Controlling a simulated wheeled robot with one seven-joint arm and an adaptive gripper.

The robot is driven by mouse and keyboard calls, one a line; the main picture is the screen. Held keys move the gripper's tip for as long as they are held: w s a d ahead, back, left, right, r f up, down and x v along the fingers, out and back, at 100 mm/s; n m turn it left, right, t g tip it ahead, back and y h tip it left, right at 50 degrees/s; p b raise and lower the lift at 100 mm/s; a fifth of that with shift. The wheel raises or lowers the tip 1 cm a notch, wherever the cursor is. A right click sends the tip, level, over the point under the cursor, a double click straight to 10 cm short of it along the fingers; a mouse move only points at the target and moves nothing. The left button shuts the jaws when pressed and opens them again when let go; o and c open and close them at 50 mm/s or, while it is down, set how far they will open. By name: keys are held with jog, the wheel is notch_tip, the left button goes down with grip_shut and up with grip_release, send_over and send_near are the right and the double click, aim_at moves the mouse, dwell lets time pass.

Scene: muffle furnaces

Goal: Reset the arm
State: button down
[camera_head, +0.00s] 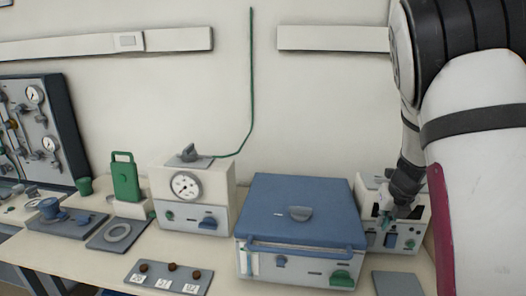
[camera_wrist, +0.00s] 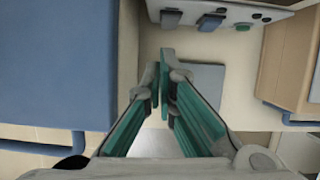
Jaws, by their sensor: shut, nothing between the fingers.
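My gripper (camera_head: 386,214) hangs at the right of the head view, in front of the white device behind the bench's right end. In the wrist view its two green-padded fingers (camera_wrist: 165,72) come together at the tips, with nothing between them. My arm comes down from the upper right and hides part of the right side. The blue-lidded furnace (camera_head: 301,213) stands just left of the gripper, its lid down. It also fills the left of the wrist view (camera_wrist: 55,65). The gripper looks apart from it.
A white device (camera_head: 409,236) stands behind the gripper. A flat grey plate (camera_head: 397,284) lies below, also in the wrist view (camera_wrist: 198,90). A box with a dial (camera_head: 190,197), a green-handled item (camera_head: 125,180) and a tray with small brown pieces (camera_head: 168,278) are further left.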

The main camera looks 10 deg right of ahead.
jog(key=s+a+r+n+y, duration=0.2)
jog(key=s+a+r+n, duration=0.45)
jog(key=a+n, duration=0.3)
jog(key=s+a+r+n+y, duration=0.1)
jog(key=s+a+r+n, duration=0.4)
jog(key=a+r+n, duration=0.4)
jog(key=s+a+r+n+h, duration=0.1)
jog(key=s+a+n+h, duration=0.1)
jog(key=s+n, duration=1.4)
jog(key=a+n, duration=0.1)
jog(key=n, duration=0.3)
jog(key=shift+s+r+t, duration=0.3)
jog(key=shift+s+t, duration=0.05)
jog(key=shift+t, duration=0.05)
jog(key=shift+a, duration=0.15)
